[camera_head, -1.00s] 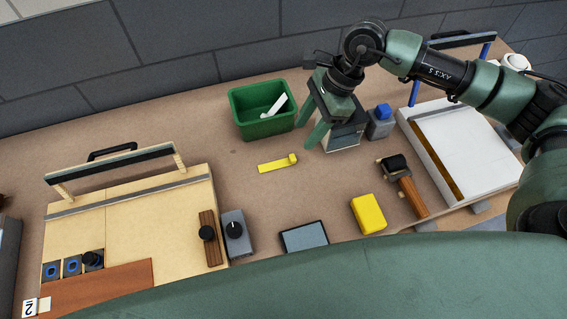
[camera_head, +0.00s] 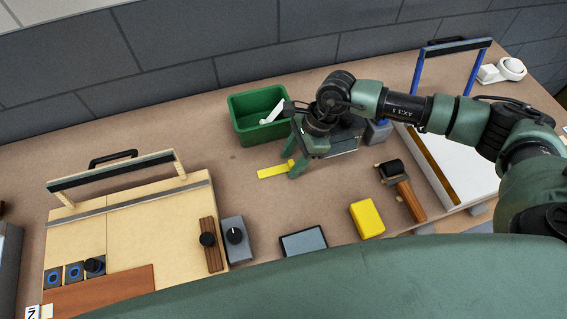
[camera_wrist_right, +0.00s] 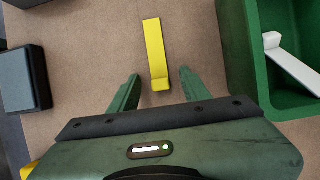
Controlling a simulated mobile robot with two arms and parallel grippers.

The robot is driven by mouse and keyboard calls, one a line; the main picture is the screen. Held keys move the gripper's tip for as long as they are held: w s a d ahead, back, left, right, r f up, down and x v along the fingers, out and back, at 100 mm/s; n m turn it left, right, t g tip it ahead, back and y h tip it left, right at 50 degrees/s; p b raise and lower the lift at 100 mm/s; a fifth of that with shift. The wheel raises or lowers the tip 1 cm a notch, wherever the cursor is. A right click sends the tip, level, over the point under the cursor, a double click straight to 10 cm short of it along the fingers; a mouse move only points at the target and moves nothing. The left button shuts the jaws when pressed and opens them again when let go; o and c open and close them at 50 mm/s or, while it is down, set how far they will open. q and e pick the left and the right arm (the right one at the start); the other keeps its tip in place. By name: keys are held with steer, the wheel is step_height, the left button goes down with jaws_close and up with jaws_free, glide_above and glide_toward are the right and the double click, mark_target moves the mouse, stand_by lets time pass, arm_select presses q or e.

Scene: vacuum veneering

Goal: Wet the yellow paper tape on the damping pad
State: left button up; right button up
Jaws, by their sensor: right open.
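The yellow paper tape (camera_head: 272,171) lies flat on the brown bench, with a small raised block-like end towards my right gripper (camera_head: 292,158). In the right wrist view the tape (camera_wrist_right: 154,48) points away from my right gripper (camera_wrist_right: 158,78). The gripper is open and empty, its fingers on either side of the line of the tape's near end, not touching it. The likely damping pad (camera_head: 303,243), a grey-blue surface in a dark frame, lies at the bench's front; it also shows at the left of the right wrist view (camera_wrist_right: 24,80). My left gripper is out of view.
A green bin (camera_head: 240,117) with a white piece inside stands just behind the tape. A yellow block (camera_head: 367,219) and a wood-handled roller (camera_head: 410,200) lie to the right. A grey knob box (camera_head: 237,241) stands left of the pad. Bench between tape and pad is clear.

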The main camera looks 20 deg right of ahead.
jaws_close()
